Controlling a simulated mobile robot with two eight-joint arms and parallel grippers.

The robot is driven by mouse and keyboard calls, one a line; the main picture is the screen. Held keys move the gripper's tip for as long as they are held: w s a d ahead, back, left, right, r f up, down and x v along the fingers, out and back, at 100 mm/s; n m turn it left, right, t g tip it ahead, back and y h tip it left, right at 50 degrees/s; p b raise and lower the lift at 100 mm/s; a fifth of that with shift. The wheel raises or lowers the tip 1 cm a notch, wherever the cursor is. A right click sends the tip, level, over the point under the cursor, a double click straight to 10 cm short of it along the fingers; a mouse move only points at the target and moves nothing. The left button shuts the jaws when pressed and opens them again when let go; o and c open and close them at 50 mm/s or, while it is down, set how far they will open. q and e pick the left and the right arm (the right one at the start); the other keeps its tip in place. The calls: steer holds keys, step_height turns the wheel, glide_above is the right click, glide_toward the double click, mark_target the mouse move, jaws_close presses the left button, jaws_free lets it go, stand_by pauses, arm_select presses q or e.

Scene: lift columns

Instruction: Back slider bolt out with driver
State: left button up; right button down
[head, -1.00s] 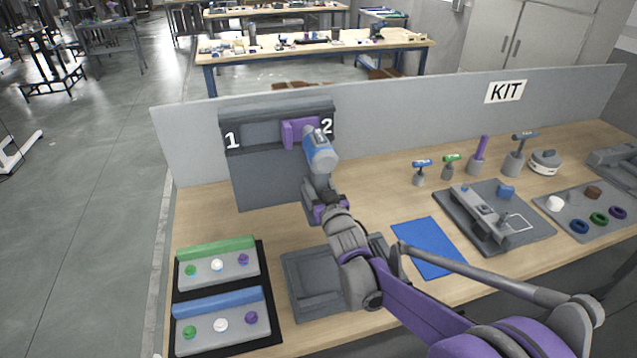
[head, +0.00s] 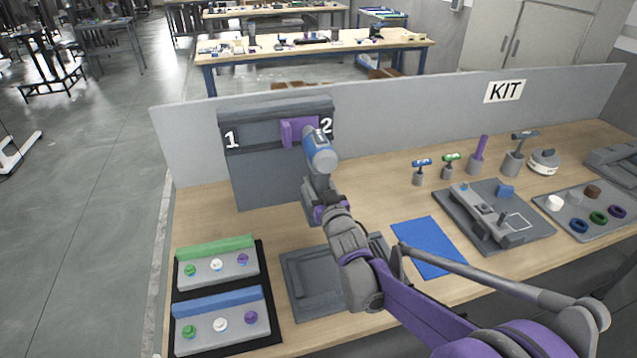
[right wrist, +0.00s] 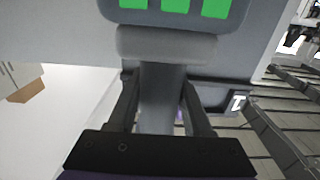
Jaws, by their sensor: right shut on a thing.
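My right gripper (head: 322,188) is shut on the grey handle of a blue-and-grey driver (head: 320,152). In the right wrist view the fingers (right wrist: 160,100) clasp the handle (right wrist: 160,92) below a housing with several bright green lights. The driver's head points at the upright grey panel (head: 260,180), in front of the right part of the purple slider (head: 299,132). The slider sits on the panel's rail between the marks 1 and 2, nearer 2. The bolt and the driver's tip are hidden, so contact cannot be told. My left gripper is not in view.
Two button blocks, green-topped (head: 216,250) and blue-topped (head: 217,304), stand front left. A grey tray (head: 306,292) lies under my arm. A blue mat (head: 429,247), a fixture plate (head: 525,236), and several upright tools are to the right. A grey partition (head: 420,115) runs behind.

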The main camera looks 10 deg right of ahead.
steer(key=shift+s, duration=0.45)
stand_by(1.1)
steer(key=shift+s, duration=0.2)
steer(key=shift+s+d, duration=0.1)
steer(key=shift+s, duration=2.05)
steer(key=s, duration=0.4)
steer(key=shift+d, duration=0.1)
